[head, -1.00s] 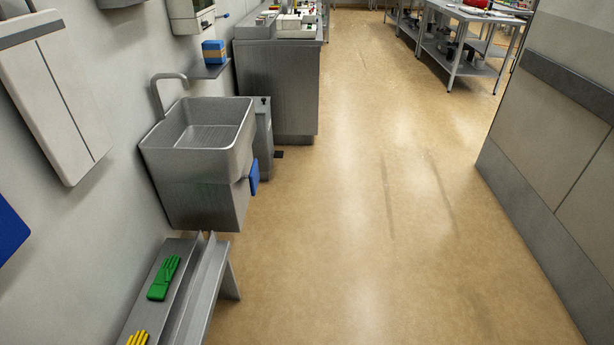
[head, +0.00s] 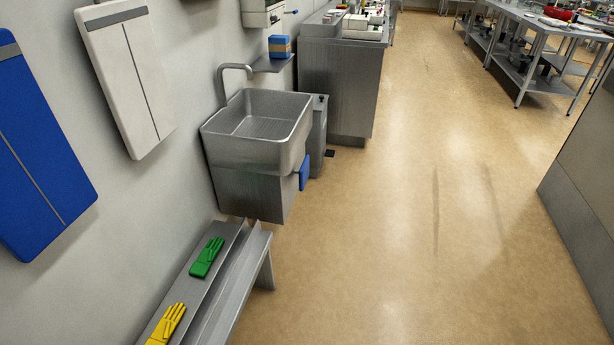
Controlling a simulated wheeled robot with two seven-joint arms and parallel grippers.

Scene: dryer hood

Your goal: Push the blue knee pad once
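The blue knee pad (head: 304,173) is a small flat blue panel on the right side of the steel sink's lower body (head: 246,182). The sink basin (head: 258,125) above it has a curved tap and is mounted at the left wall. The pad shows nearly edge-on, so its face is mostly hidden. Neither of my grippers is in the head view.
A steel bench (head: 222,285) with a green glove (head: 207,257) and a yellow glove (head: 166,325) stands before the sink. A steel bin-like unit (head: 318,135) and a counter (head: 340,90) stand beyond. The floor (head: 400,230) to the right is clear.

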